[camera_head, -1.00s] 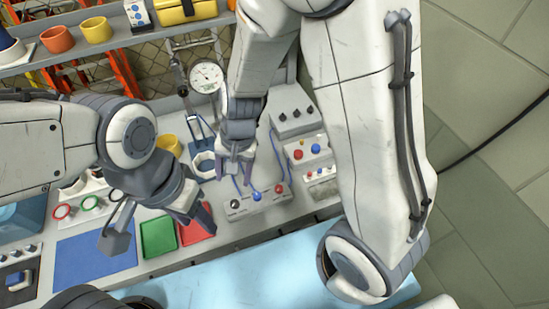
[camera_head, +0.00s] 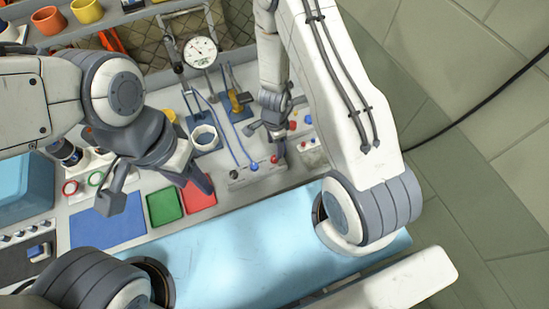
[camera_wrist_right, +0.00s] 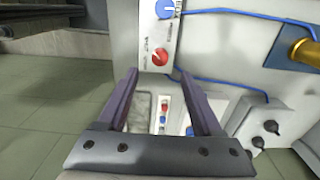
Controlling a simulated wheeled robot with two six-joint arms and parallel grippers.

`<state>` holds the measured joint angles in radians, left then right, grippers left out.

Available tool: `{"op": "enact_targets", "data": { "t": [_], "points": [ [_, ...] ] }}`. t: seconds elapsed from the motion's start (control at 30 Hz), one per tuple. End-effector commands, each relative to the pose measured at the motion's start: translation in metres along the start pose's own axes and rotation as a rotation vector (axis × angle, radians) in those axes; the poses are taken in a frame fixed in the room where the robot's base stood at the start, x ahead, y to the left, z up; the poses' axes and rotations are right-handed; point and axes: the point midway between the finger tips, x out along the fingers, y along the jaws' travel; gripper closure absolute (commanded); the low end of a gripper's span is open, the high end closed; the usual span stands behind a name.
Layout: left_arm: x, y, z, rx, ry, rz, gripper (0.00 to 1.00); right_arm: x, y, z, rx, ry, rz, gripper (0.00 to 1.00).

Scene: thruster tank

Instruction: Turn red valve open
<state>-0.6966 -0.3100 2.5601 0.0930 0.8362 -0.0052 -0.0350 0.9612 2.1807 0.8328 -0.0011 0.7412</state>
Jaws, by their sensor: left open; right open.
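A red knob (camera_head: 275,159) sits at the right end of a light control box, with a blue knob (camera_head: 254,167) to its left. In the right wrist view the red knob (camera_wrist_right: 159,57) is on a white panel with small lettering, below the blue knob (camera_wrist_right: 165,9). My right gripper (camera_head: 279,150) is open, close to the red knob in the head view. In its wrist view its purple fingers (camera_wrist_right: 164,90) are spread and empty, and the red knob shows beyond and between their tips. My left gripper (camera_head: 200,181) is open above the red tray.
A dial gauge (camera_head: 200,52) stands behind the box. A white ring-shaped part (camera_head: 204,138) and blue cables lie nearby. Red (camera_head: 201,197) and green (camera_head: 165,206) trays and a blue mat (camera_head: 108,226) are at left. The pale blue front surface (camera_head: 230,262) is clear.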

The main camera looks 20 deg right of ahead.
Motion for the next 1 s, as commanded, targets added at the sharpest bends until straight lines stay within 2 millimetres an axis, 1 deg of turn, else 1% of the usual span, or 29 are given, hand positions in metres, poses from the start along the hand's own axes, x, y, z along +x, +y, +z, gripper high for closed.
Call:
{"op": "enact_targets", "data": {
  "t": [0.03, 0.3, 0.4, 0.53, 0.83, 0.87, 0.9, 0.97, 1.0],
  "points": [
    [0.016, -0.001, 0.001, 0.001, 0.0, 0.0, 0.5, 0.016, 0.0, 0.0, -0.001, 0.0, 0.0, 0.33],
    [0.055, -0.004, 0.003, 0.004, 0.0, 0.0, 0.5, 0.055, 0.0, 0.001, -0.002, -0.001, 0.0, 0.33],
    [0.065, -0.005, 0.003, 0.001, 0.0, 0.0, 0.5, 0.065, 0.0, 0.001, -0.002, -0.001, 0.0, 0.33],
    [0.071, -0.005, 0.004, 0.0, 0.0, 0.0, 0.5, 0.071, 0.0, 0.001, -0.002, -0.001, 0.0, 0.33],
    [0.07, -0.005, 0.004, -0.001, 0.0, 0.0, 0.5, 0.07, 0.0, 0.001, -0.002, -0.001, 0.001, 0.33],
    [0.07, -0.005, 0.004, -0.001, 0.0, 0.0, 0.5, 0.07, 0.0, 0.001, -0.002, -0.001, 0.001, 0.45],
    [0.07, -0.005, 0.004, -0.001, 0.0, 0.0, 0.5, 0.07, 0.0, 0.001, -0.002, -0.001, 0.001, 0.6],
    [0.07, -0.005, 0.004, -0.001, 0.0, 0.0, 0.5, 0.07, 0.0, 0.001, -0.002, -0.001, 0.001, 0.83],
    [0.07, -0.005, 0.004, -0.001, 0.0, 0.0, 0.5, 0.07, 0.0, 0.001, -0.002, -0.001, 0.001, 0.98]
  ]
}}
